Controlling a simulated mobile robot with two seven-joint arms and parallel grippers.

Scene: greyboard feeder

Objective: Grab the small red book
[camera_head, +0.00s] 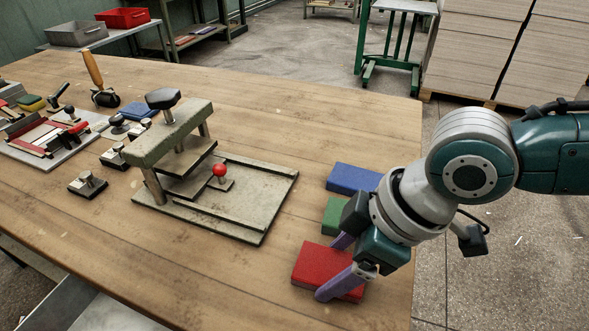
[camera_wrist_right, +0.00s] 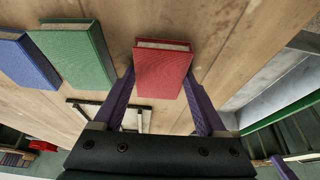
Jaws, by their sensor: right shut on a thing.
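The small red book (camera_head: 318,266) lies near the right edge of the wooden table, in front of the green and blue books. In the right wrist view the red book (camera_wrist_right: 162,72) is between the two purple fingers of my right gripper (camera_wrist_right: 163,95). My right gripper (camera_head: 335,268) reaches down from the right and is shut on the red book, one finger along each side. The head view shows the book at table level; I cannot tell if it is lifted. My left gripper is not in view.
A green book (camera_head: 334,215) and a blue book (camera_head: 353,179) lie behind the red one. A metal press (camera_head: 230,215) with a red knob stands to the left. Bare table lies between the press and the books. The table's right edge (camera_head: 415,150) is close.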

